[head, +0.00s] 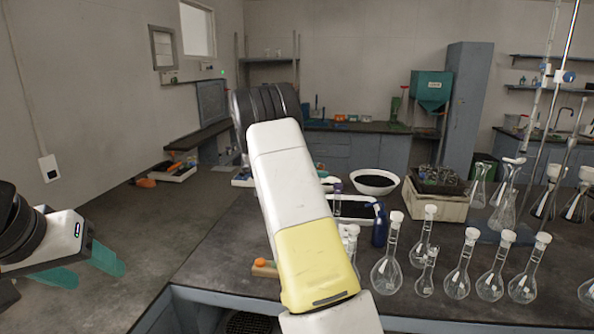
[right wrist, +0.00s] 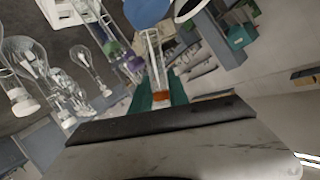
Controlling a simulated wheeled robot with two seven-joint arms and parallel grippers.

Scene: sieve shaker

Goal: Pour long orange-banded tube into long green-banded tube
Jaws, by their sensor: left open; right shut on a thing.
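My right gripper (right wrist: 161,86) is shut on the long orange-banded tube (right wrist: 154,52) in the right wrist view. The tube is clear glass, with its orange band (right wrist: 161,96) between the teal fingers. It looks tilted in this steeply rolled view, and I cannot make out its contents. In the head view my right forearm covers the middle, and that gripper and tube are hidden. My left gripper (head: 92,268) is open and empty at the lower left of the head view, over the floor side.
Several stoppered glass flasks (head: 458,272) stand along the right front of the dark bench (head: 215,238). Behind them are a blue bottle (head: 379,227), a white bowl (head: 375,183) with dark contents, and a crate (head: 437,208).

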